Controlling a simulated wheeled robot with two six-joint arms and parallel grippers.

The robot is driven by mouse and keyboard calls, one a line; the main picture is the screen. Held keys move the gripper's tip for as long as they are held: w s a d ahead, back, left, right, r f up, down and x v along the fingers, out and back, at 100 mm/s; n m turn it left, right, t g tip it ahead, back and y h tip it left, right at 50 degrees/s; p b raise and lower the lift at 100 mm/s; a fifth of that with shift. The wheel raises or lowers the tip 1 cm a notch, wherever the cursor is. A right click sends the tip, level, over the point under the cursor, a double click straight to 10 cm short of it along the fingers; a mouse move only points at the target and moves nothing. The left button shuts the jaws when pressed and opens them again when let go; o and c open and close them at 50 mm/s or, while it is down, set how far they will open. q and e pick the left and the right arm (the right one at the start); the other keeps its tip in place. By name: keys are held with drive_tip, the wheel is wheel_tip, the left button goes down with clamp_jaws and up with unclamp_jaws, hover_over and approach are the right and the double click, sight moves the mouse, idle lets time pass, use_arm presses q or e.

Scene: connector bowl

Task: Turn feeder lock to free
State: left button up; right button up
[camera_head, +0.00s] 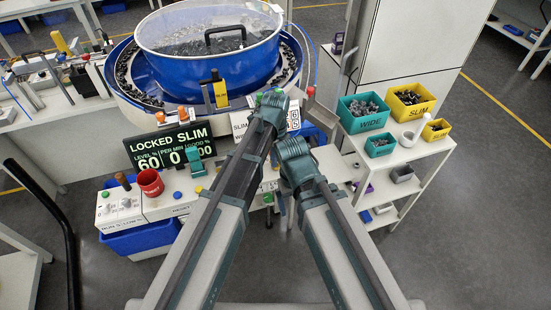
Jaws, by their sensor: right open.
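The display (165,148) reads "LOCKED SLIM". Behind it is the blue feeder bowl (205,70) with a clear lid and dark parts inside. A yellow piece with a black top (220,92) stands at the bowl's front rim; I cannot tell whether it is the feeder lock. My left gripper (271,100) is at the bowl's front right, near a partly covered white "SLIM" sign (239,124). Its fingers are hidden by my wrist. My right gripper (291,147) is lower and to the right, open, with its fingertips mostly hidden. I see nothing held in it.
A control panel (120,204) with knobs and a red cup (150,182) sits at front left. On the right, a white shelf cart (420,153) carries a green "WIDE" bin (363,124), a yellow "SLIM" bin (408,113) and smaller bins. A tall cabinet (415,40) stands behind.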

use_arm(q)
clamp_jaws()
drive_tip(key=shift+n, duration=0.3)
drive_tip(key=n, duration=0.3)
drive_tip(key=shift+n, duration=0.3)
drive_tip(key=n, duration=0.4)
drive_tip(key=shift+n, duration=0.3)
drive_tip(key=n, duration=0.4)
drive_tip(key=shift+n, duration=2.5)
